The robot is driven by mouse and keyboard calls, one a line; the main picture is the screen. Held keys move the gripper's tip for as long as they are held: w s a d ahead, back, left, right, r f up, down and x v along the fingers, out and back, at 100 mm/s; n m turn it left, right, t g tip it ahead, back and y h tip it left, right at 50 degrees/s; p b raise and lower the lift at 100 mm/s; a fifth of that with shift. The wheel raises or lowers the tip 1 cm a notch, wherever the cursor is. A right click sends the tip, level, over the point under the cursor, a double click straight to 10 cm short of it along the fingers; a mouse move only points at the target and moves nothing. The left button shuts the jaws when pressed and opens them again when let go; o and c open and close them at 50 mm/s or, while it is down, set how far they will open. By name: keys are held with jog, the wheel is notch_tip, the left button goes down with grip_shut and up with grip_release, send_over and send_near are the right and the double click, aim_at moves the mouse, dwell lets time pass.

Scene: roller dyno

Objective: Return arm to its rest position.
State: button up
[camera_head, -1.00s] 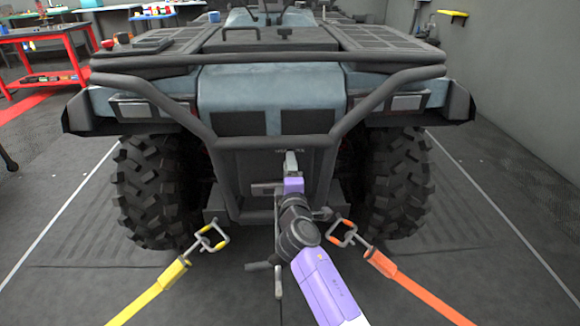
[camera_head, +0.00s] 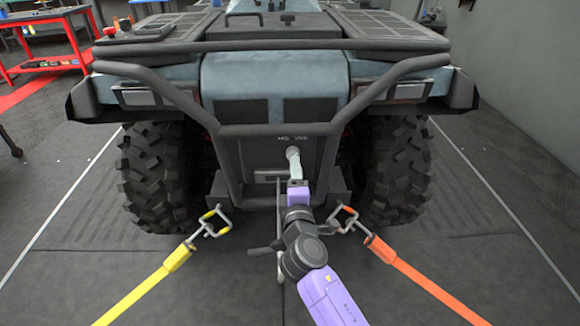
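My arm (camera_head: 325,292) reaches forward from the bottom of the head view, purple and dark grey, toward the rear of a quad vehicle. My gripper (camera_head: 293,157) is at the arm's far end, in front of the dark panel below the rear rack. It is small and seen from behind, so its fingers and whether it is open or shut cannot be made out. I cannot tell whether it touches the vehicle.
The quad (camera_head: 275,80) has a tubular rear bumper (camera_head: 400,80) around my gripper. A yellow strap (camera_head: 140,292) and an orange strap (camera_head: 425,285), each with a metal hook, run at either side of my arm. A red workbench (camera_head: 45,50) stands at the back left. Open floor lies on both sides.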

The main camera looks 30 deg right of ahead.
jog(key=s+a+f+m+t+y, duration=0.1)
jog(key=s+a+m+t+y, duration=0.2)
jog(key=s+a, duration=0.4)
jog(key=s+a+f+m+y, duration=0.1)
jog(key=s+a+m+y, duration=0.25)
jog(key=s, duration=0.55)
jog(key=s+a+m+g+y, duration=0.1)
jog(key=s+a+m+g, duration=0.15)
jog(key=s, duration=1.25)
jog(key=s+a+m+g+y, duration=0.1)
jog(key=s+m+y, duration=0.15)
jog(key=s, duration=1.25)
notch_tip(320, 180, up, 24)
jog(key=h+p, duration=0.1)
jog(key=p, duration=2.2)
jog(key=shift+d+p, duration=0.15)
jog(key=shift+p, duration=0.15)
